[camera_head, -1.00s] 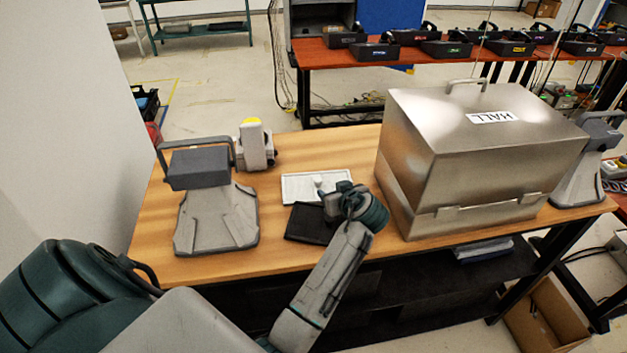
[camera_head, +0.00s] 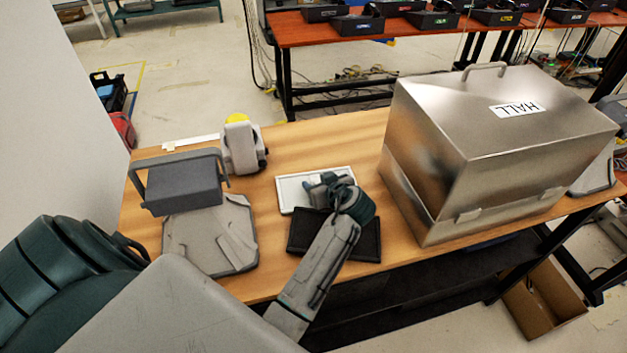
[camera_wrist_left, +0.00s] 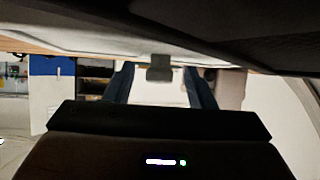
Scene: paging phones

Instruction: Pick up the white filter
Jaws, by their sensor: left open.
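The white filter (camera_head: 290,194) is a flat white rectangle with a raised rim. It lies on the wooden table in the head view, and my left wrist covers its right part. My left gripper (camera_head: 319,188) is over its near right area, with the fingers partly hidden by the wrist. In the left wrist view the fingers (camera_wrist_left: 160,88) are open and apart, with a small grey tab (camera_wrist_left: 159,68) between them. A pale surface (camera_wrist_left: 90,40), seemingly the filter, lies across the top of that view. My right gripper is not in view.
A black flat panel (camera_head: 367,240) lies under my left forearm. A metal box (camera_head: 440,140) marked HALL stands close on the right. A grey handled device (camera_head: 183,186) and a white device with a yellow top (camera_head: 241,148) stand on the left.

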